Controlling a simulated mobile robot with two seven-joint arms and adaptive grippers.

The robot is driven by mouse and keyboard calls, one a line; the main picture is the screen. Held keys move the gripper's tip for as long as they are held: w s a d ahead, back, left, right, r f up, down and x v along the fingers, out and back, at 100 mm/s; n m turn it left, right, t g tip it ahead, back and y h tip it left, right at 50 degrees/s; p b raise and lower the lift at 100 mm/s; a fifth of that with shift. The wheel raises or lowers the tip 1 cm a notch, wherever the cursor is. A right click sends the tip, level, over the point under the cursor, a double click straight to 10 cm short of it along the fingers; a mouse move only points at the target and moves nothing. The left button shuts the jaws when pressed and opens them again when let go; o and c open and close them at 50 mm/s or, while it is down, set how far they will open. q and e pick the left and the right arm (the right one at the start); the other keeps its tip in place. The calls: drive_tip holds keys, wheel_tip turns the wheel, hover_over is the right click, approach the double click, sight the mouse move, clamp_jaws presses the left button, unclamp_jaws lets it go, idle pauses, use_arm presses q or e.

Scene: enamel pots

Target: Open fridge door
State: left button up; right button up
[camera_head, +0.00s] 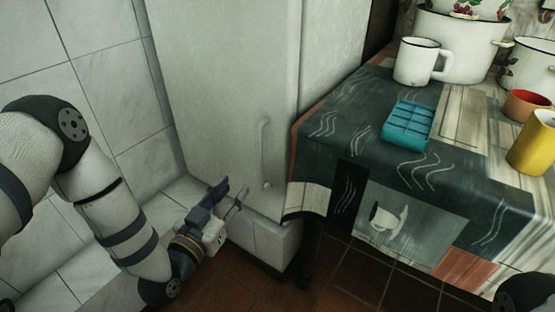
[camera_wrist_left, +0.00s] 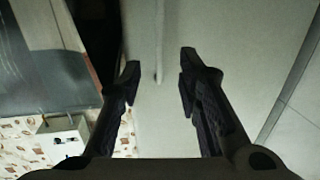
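The pale fridge (camera_head: 225,80) stands at the back centre in the head view, its door closed. Its slim vertical handle (camera_head: 264,150) is on the right part of the door front. My left gripper (camera_head: 236,189) is open and empty, low in front of the door, below and left of the handle in the picture. In the left wrist view the open fingers (camera_wrist_left: 160,66) point at the door (camera_wrist_left: 225,30), and the handle (camera_wrist_left: 159,45) lies in line with the gap between them. I cannot tell whether anything touches. My right gripper is not in view.
A table with a patterned cloth (camera_head: 340,115) stands close to the fridge's right side. It holds a white mug (camera_head: 415,62), a teal tray (camera_head: 407,126), a yellow mug (camera_head: 533,142), a red cup (camera_head: 527,105) and enamel pots (camera_head: 462,50). Tiled wall (camera_head: 105,85) is at left.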

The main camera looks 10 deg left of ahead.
sight(259, 152)
use_arm(q)
drive_tip(key=w, duration=0.4)
drive_tip(key=w+d+b, duration=0.1)
drive_tip(key=w, duration=0.3)
drive_tip(key=w+d+b, duration=0.1)
drive_tip(key=w, duration=0.3)
drive_tip(key=shift+w+r, duration=0.3)
drive_tip(key=shift+r, duration=0.1)
drive_tip(key=shift+c, duration=0.6)
clamp_jaws()
